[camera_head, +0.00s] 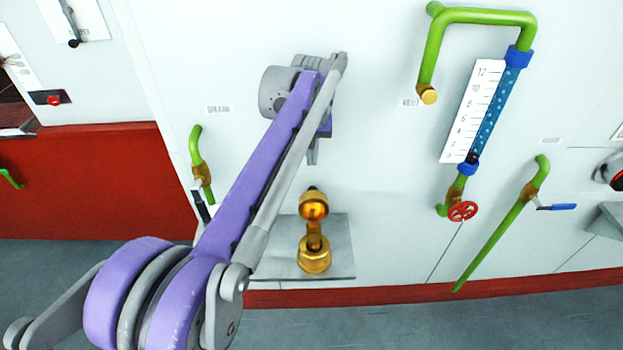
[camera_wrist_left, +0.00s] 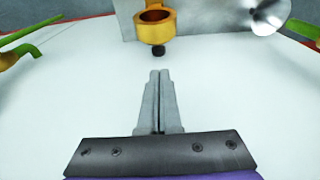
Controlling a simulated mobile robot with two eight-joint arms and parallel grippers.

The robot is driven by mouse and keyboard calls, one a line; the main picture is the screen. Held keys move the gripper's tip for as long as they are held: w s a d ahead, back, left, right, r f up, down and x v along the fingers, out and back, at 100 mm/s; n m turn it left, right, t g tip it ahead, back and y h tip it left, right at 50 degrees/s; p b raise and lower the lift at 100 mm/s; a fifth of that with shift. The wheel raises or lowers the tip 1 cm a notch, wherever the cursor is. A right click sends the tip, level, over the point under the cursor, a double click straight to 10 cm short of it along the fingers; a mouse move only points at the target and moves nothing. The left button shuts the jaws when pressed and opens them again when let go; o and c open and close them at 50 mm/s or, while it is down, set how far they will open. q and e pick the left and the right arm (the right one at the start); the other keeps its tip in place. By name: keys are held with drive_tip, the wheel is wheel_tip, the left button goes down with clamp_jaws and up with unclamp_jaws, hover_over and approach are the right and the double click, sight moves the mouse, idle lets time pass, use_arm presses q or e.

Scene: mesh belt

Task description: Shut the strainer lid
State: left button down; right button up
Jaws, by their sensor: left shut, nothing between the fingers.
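The brass strainer (camera_head: 313,262) stands on a grey shelf on the white wall, in the lower middle of the head view. Its round brass lid (camera_head: 314,208) is raised above the body, hollow side showing, with a small dark knob (camera_head: 312,189) at its top edge. The left wrist view shows a brass ring-shaped part (camera_wrist_left: 155,17) with the dark knob (camera_wrist_left: 158,50) just beyond my fingertips. My left gripper (camera_head: 312,158) points down above the knob, apart from it. Its fingers (camera_wrist_left: 159,75) are together and empty. My right gripper is not in view.
The grey shelf (camera_head: 340,265) juts out under the strainer. A green pipe with a brass end (camera_head: 428,95), a blue-capped gauge (camera_head: 495,105) and a red handwheel (camera_head: 462,211) are to the right. Another green pipe (camera_head: 196,150) is left of my forearm.

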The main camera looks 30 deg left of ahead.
sight(313, 201)
use_arm(q)
drive_tip(key=f, duration=0.3)
drive_tip(key=w+f, duration=0.1)
drive_tip(key=f, duration=0.2)
drive_tip(key=a+f, duration=0.1)
drive_tip(key=f, duration=0.2)
drive_tip(key=shift+w+f+b, duration=0.25)
drive_tip(key=shift+f+b, duration=0.05)
drive_tip(key=shift+f, duration=0.1)
drive_tip(key=shift+s+d+r, duration=0.1)
drive_tip(key=shift+s+d+r+t, duration=0.15)
drive_tip(key=shift+s+t, duration=0.1)
drive_tip(key=shift+t, duration=0.05)
